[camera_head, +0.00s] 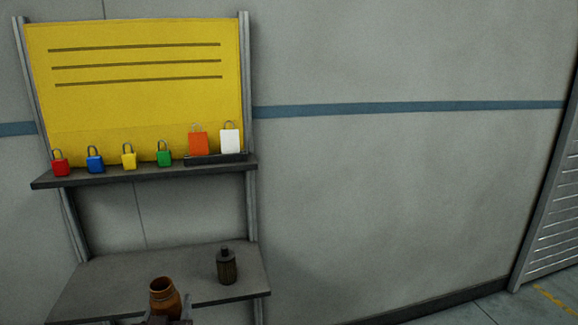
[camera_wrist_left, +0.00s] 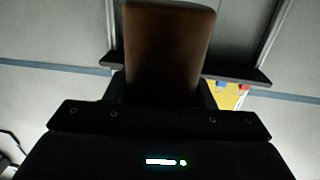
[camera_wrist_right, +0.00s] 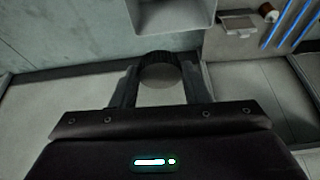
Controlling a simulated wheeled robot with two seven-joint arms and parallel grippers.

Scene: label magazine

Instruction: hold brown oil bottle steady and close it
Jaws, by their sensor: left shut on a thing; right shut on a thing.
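The brown oil bottle (camera_head: 163,297) shows at the bottom of the head view, upright, with its wide mouth open and no cap on it. My left gripper (camera_head: 168,321) is shut on its body; only a little of the gripper shows there. In the left wrist view the brown bottle (camera_wrist_left: 168,45) stands between the two fingers. My right gripper (camera_wrist_right: 158,88) is shut on a round dark cap (camera_wrist_right: 158,68) with a ridged edge, held at the fingertips. The right gripper is out of the head view, so the cap's distance from the bottle cannot be told.
A dark bottle (camera_head: 227,267) with a cap stands on the lower grey shelf (camera_head: 90,285). Clear wall lies to the right.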

